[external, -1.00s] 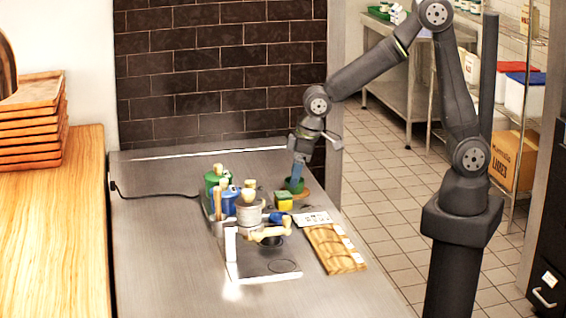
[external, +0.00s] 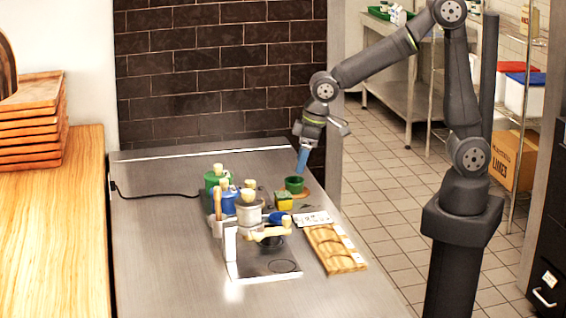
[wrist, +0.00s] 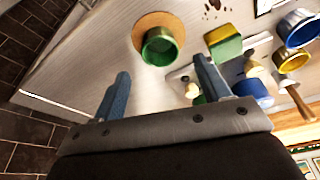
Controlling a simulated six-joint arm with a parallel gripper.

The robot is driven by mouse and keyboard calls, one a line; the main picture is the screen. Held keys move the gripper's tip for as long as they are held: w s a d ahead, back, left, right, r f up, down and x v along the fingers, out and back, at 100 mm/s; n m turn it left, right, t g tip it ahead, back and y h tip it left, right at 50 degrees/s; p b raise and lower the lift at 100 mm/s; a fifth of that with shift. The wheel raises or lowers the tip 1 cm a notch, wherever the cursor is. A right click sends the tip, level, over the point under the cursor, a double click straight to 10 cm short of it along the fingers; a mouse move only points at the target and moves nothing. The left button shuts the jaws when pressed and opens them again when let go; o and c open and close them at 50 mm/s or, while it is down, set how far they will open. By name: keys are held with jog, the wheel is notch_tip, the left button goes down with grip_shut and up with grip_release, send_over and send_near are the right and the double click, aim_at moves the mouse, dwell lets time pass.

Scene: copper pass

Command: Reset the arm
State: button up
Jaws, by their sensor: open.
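My gripper (external: 303,160) hangs above the back right part of the steel counter (external: 160,215). In the wrist view my gripper (wrist: 160,92) shows two blue fingers spread apart with nothing between them. A green cup (external: 294,185) stands on a round tan coaster just below my gripper, apart from it. The green cup (wrist: 160,47) also shows beyond the fingertips in the wrist view.
A yellow and green sponge (external: 284,201) sits beside the cup. Several pots and tools, including a blue pot (external: 224,202), crowd the counter's middle. A wooden rack (external: 335,250) lies front right. The counter's left front is clear.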

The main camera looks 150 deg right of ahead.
jog(key=w+v, duration=0.1)
jog(key=v, duration=0.5)
jog(key=x, duration=0.8)
jog(key=s+x, duration=0.1)
jog(key=x, duration=0.3)
jog(key=shift+f, duration=0.25)
jog(key=r, duration=0.2)
jog(key=s+r, duration=0.1)
jog(key=r, duration=0.2)
jog(key=shift+d+r, duration=0.1)
jog(key=shift+r, duration=0.05)
jog(key=s+r, duration=0.6)
jog(key=s, duration=0.5)
jog(key=m+g, duration=0.1)
jog(key=m, duration=0.2)
send_near(296, 179)
jog(key=w+a+f, duration=0.1)
jog(key=w+a, duration=0.1)
jog(key=w+a+f, duration=0.2)
jog(key=w, duration=0.1)
jog(key=w+a+f, duration=0.1)
jog(key=w+a, duration=0.1)
jog(key=shift+w+a+f, duration=0.25)
jog(key=shift+w+a, duration=0.1)
jog(key=shift+o, duration=0.2)
